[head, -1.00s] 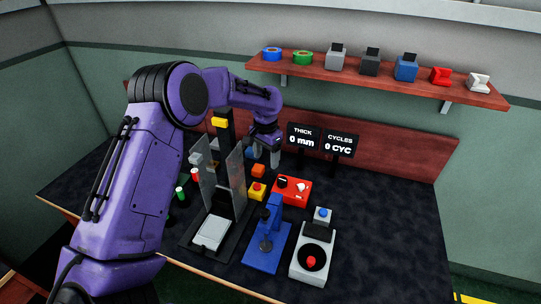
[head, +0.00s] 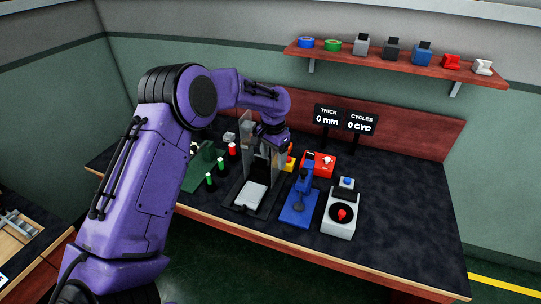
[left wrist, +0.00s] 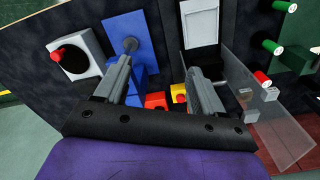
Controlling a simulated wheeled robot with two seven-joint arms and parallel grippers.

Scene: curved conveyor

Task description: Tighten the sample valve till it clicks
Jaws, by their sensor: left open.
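I cannot tell for certain which part is the sample valve. A red box (head: 317,163) with a pale knob-like part on top sits at the back of the bench. In the left wrist view a red block (left wrist: 155,101), probably the same box, shows partly between the fingers. My left gripper (head: 272,138) hangs behind the clear panels, left of the red box, and in the head view its fingers are mostly hidden. In the left wrist view the left gripper (left wrist: 160,75) has its fingers wide apart with nothing between them. My right gripper is out of view.
A grey stand with clear panels (head: 248,130) is close by the left gripper. A yellow box with a red button (left wrist: 180,93), a blue press (head: 299,205) and a grey red-button unit (head: 340,213) stand near. Green and red cylinders (head: 221,164) are left. A shelf (head: 400,61) hangs behind.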

